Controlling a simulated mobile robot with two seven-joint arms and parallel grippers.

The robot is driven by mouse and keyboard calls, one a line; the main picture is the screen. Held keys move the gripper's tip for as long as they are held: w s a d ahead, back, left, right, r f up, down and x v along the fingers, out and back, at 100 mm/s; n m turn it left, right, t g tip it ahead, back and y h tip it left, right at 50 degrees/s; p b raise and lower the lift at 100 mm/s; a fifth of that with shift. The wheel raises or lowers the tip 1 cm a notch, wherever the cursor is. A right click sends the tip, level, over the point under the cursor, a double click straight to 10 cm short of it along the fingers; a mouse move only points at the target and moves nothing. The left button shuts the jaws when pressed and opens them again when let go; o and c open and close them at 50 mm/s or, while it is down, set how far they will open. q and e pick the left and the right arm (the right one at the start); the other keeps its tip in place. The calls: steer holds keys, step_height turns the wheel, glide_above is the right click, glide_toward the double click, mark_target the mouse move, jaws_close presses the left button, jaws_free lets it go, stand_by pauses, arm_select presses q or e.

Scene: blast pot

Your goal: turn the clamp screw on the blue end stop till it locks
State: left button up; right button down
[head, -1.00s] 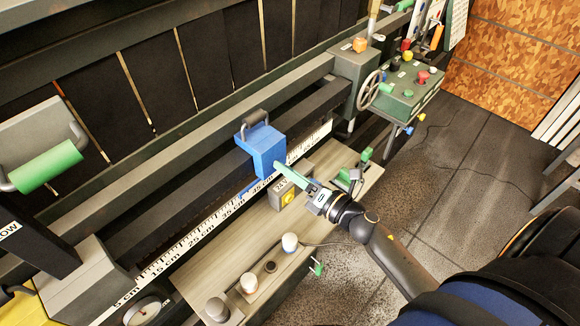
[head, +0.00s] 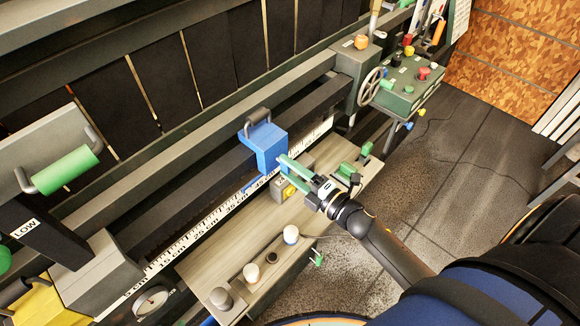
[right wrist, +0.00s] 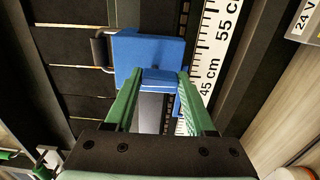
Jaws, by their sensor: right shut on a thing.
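The blue end stop (head: 266,147) sits on the dark rail above the ruler, with a dark handle on top. In the right wrist view the end stop (right wrist: 150,52) is straight ahead, beside the 45 cm and 55 cm marks. My right gripper (head: 284,163) reaches its front face from the lower right. Its two green fingers (right wrist: 160,76) are shut on the clamp screw, either side of a small blue part at the face. The screw is mostly hidden by the fingers, and I cannot tell whether it is locked. My left gripper is not in view.
The ruler (head: 208,217) runs along the rail. A wooden shelf (head: 222,247) with several knobs lies below, and a grey box with a yellow dial stands close under my right gripper. A green control box (head: 405,92) and handwheel (head: 369,87) are at upper right.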

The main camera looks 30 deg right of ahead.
stand_by(0.4)
steer(key=shift+c, duration=1.2)
jaws_free()
steer(key=b+v, duration=0.1)
steer(key=v, duration=1.1)
steer(key=shift+s+d, duration=0.15)
steer(key=shift+s, duration=0.05)
